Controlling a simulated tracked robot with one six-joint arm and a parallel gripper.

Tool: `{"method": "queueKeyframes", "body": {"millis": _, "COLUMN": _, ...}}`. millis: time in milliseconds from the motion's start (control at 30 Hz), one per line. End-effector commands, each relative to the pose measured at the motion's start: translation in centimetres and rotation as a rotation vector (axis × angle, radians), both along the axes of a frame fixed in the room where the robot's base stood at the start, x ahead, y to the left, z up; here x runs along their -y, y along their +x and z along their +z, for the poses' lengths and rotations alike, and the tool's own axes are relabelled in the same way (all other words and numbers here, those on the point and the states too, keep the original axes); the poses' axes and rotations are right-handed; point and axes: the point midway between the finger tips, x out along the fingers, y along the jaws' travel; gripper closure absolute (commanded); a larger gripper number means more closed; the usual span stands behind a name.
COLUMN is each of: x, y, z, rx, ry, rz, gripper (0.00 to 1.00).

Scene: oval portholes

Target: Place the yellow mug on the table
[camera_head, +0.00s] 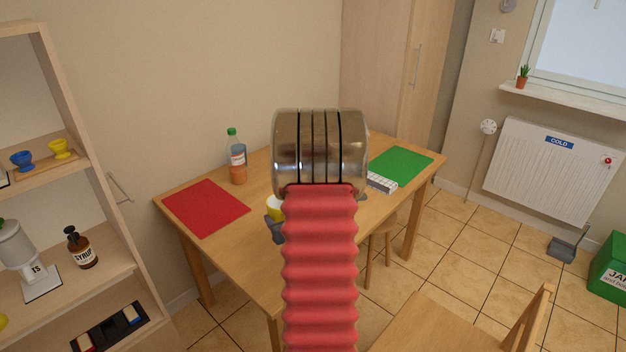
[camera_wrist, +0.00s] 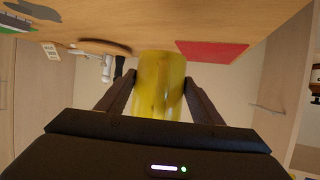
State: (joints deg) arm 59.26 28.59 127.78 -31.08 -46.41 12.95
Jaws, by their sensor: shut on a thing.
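The yellow mug (camera_wrist: 160,85) is between the two dark fingers of my gripper (camera_wrist: 160,95) in the wrist view, and the fingers are shut on it. In the head view a small part of the mug (camera_head: 274,206) shows beside my red arm, with dark gripper parts (camera_head: 275,232) just below it. My arm hides the rest. The wooden table (camera_head: 235,250) lies behind them, and its top also shows along the upper edge of the wrist view (camera_wrist: 150,22). I cannot tell how high the mug is above the table or whether it touches it.
On the table are a red mat (camera_head: 205,207) at left, a bottle (camera_head: 237,160) at the back and a green mat (camera_head: 402,162) at right with a white, keyboard-like object (camera_head: 381,182) by it. A shelf (camera_head: 75,185) stands left, a chair (camera_head: 450,325) in front.

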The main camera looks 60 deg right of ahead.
Motion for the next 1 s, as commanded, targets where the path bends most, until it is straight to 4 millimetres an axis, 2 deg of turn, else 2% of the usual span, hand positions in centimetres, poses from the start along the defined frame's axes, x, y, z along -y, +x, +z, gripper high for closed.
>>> {"method": "queueKeyframes", "body": {"millis": 167, "x": 0.0, "y": 0.1, "z": -0.7, "rx": 0.001, "ry": 0.000, "rz": 0.001, "gripper": 0.71}}
{"method": "queueKeyframes", "body": {"millis": 533, "x": 0.0, "y": 0.1, "z": -5.3, "rx": -0.001, "ry": 0.001, "rz": 0.001, "gripper": 0.71}}
{"method": "queueKeyframes", "body": {"millis": 1000, "x": -0.1, "y": 0.2, "z": -5.9, "rx": 0.002, "ry": -0.001, "rz": 0.002, "gripper": 0.71}}
